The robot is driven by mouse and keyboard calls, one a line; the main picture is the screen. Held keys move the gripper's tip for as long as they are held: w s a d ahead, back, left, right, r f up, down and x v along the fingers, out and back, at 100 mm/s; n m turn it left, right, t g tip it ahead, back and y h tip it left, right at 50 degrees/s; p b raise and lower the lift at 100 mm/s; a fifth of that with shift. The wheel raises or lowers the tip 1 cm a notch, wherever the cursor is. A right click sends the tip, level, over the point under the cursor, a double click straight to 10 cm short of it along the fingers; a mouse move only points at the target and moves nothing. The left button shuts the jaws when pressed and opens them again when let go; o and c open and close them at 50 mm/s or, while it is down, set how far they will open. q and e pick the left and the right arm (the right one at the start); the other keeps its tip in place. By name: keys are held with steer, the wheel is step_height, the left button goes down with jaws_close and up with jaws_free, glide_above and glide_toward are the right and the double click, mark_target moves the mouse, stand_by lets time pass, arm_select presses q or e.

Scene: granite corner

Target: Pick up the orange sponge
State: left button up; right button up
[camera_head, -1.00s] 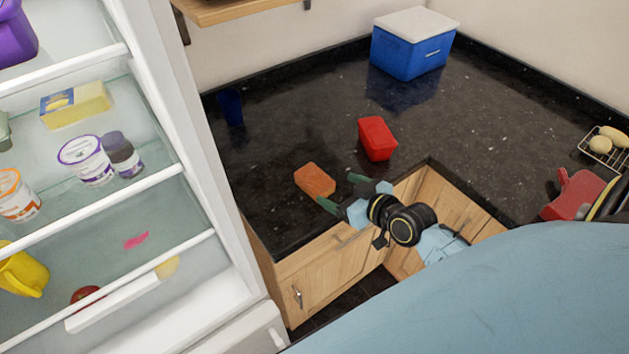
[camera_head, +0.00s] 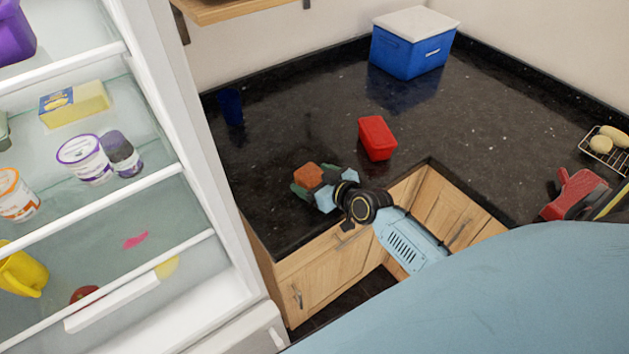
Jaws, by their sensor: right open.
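The orange sponge (camera_head: 307,174) lies on the black granite counter near its front left part. My right gripper (camera_head: 314,181) is at the sponge, with its green-tipped fingers spread, one on the left side of the sponge and one on the right. The gripper is open, and I cannot tell whether the fingers touch the sponge. The near part of the sponge is hidden by the gripper. My left gripper is not in view.
A red container (camera_head: 377,138) stands to the right of the sponge on the counter (camera_head: 300,120). A blue cooler box (camera_head: 412,45) stands at the back. A dark blue cup (camera_head: 231,107) is at the back left. An open fridge (camera_head: 205,180) borders the left. A wire rack (camera_head: 600,147) is far right.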

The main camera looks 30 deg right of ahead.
steer(key=shift+c, duration=0.3)
steer(key=c, duration=1)
steer(key=shift+r, duration=0.1)
